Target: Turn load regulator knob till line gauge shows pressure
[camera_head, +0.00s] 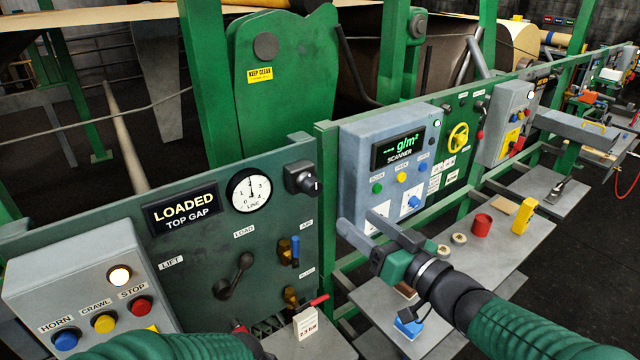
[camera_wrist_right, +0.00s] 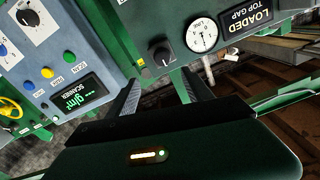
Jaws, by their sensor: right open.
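The black regulator knob (camera_head: 302,178) sits on the upper right corner of the dark green panel, right of the line gauge. It also shows in the right wrist view (camera_wrist_right: 162,53). The round white line gauge (camera_head: 250,190) has a dark needle standing roughly upright; its exact reading is too small to tell. The gauge also shows in the right wrist view (camera_wrist_right: 202,35). My right gripper (camera_head: 357,221) is open and empty, right of and below the knob, in front of the scanner box. In its wrist view the knob appears beyond the spread fingers (camera_wrist_right: 160,80), untouched. My left gripper is not visible; only its green-sleeved arm shows.
A "LOADED TOP GAP" display (camera_head: 182,210) and a black load lever (camera_head: 235,275) are on the same panel. The grey scanner box (camera_head: 385,150) stands close by my right gripper. A grey shelf (camera_head: 480,265) below holds a red cup (camera_head: 481,225) and a yellow block (camera_head: 522,215).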

